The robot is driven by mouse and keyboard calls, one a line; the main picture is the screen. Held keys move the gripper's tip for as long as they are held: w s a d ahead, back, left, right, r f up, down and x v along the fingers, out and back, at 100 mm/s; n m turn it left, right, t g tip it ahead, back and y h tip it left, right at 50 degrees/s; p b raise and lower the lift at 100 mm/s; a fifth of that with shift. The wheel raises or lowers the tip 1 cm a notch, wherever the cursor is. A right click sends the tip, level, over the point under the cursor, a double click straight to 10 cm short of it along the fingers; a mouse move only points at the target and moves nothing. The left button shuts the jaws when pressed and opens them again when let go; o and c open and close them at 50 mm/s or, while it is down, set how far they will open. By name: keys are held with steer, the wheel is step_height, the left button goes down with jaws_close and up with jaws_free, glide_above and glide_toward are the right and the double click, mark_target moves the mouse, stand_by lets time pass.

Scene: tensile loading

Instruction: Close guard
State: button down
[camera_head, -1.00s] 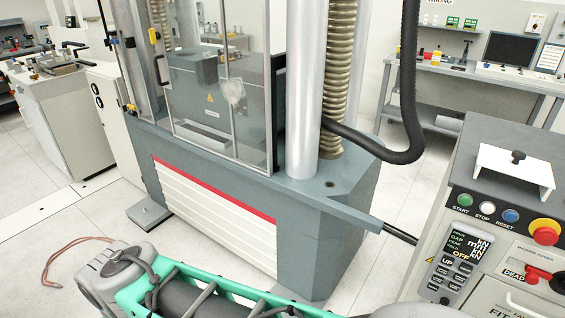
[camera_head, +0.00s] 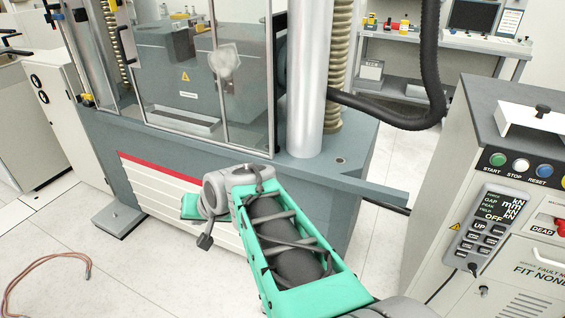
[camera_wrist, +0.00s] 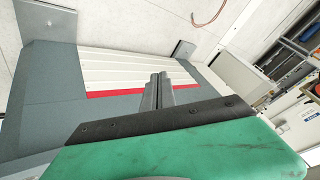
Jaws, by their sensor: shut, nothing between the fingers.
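The guard (camera_head: 193,88) is a set of clear panels in thin metal frames on the front of the testing machine, seen in the head view. A pale patch (camera_head: 224,63) sits on its right-hand panel. How far the guard stands open is hard to tell. My gripper (camera_wrist: 158,78) is shut and empty in the wrist view. It points down along the machine's white slatted front with the red stripe, below the guard and apart from it. In the head view my wrist is in front of that lower front, and the fingertips are not clear there.
The machine's grey base (camera_head: 330,185) juts out below the guard. A thick silver column (camera_head: 309,80) and a black hose (camera_head: 385,105) stand to the right. The control console (camera_head: 500,215) is at the far right. A copper-coloured cable (camera_head: 45,265) lies on open floor at left.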

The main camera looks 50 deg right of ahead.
steer(key=w+d+f+m+t+h+b, duration=0.1)
steer(key=w+d+f+m+t+b, duration=0.25)
steer(key=d, duration=0.55)
steer(key=s+d+r+m+t+h+b, duration=0.1)
steer(key=s+d+m+t+h+b, duration=0.2)
steer(key=d, duration=0.5)
steer(key=s+d+r+m+h+b, duration=0.2)
steer(key=s+d+m+b, duration=0.1)
steer(key=d+m, duration=0.3)
steer(key=s+d+r+m+t+h+b, duration=0.1)
steer(key=s+d+m+t+h+b, duration=0.2)
steer(key=d, duration=0.6)
steer(key=w+d+g+y+b, duration=0.1)
steer(key=w+d+b, duration=0.1)
steer(key=w, duration=1.1)
steer(key=shift+d+r+m, duration=0.35)
steer(key=shift+d, duration=0.05)
